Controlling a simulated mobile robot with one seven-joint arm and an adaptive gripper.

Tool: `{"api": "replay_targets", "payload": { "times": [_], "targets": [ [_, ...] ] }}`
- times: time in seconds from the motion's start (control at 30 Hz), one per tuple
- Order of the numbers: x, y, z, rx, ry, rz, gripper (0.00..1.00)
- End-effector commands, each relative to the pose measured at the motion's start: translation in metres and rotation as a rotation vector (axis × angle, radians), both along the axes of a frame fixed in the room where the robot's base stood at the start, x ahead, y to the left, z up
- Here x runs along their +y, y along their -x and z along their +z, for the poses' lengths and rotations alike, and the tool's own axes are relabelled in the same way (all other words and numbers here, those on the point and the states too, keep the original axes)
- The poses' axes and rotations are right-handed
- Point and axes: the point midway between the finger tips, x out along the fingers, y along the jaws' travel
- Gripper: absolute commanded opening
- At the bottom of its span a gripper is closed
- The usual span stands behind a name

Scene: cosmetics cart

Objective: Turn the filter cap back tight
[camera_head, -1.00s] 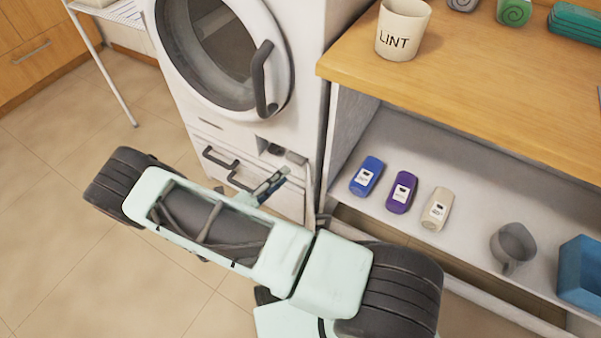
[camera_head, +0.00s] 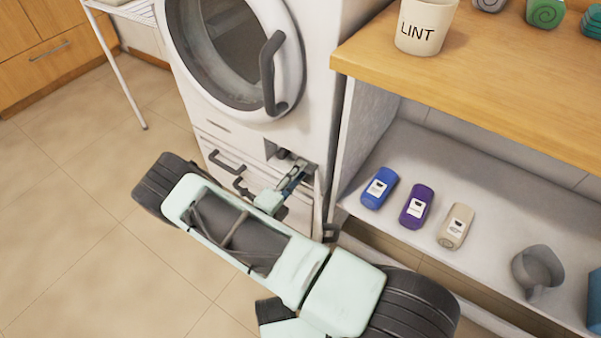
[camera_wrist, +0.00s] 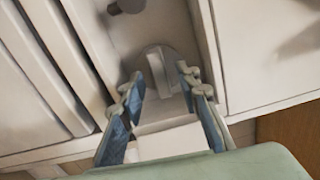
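The filter cap is a pale round disc with a raised grip ridge (camera_wrist: 158,64), set in a recess low on the front of the white washing machine (camera_head: 315,110). My gripper (camera_wrist: 160,78) is open, its two blue-padded fingers apart, pointing at the cap. The fingertips are on either side of the ridge's near end; I cannot tell whether they touch it. In the head view my gripper (camera_head: 294,176) is at the recess opening and hides most of the cap.
A dark round knob (camera_wrist: 128,5) is in the recess beyond the cap. Dark handles (camera_head: 228,162) are left of the recess. The shelf unit (camera_head: 440,150) stands close on the right, with blue, purple and beige bottles.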

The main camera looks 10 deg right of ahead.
Motion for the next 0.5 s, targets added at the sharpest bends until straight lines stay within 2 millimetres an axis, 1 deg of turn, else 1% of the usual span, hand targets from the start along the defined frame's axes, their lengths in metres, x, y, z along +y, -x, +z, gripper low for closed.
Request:
{"api": "replay_targets", "payload": {
  "times": [0.13,0.4,0.43,0.5],
  "targets": [
    [-0.0075,-0.0067,-0.0009,0.001,-0.001,-0.001,0.30],
    [-0.0084,-0.0080,-0.0002,0.001,-0.001,0.000,0.30],
    [-0.0084,-0.0080,-0.0002,0.001,-0.001,0.000,0.29],
    [-0.0083,-0.0079,-0.0002,0.001,-0.001,0.000,0.22]
  ]
}}
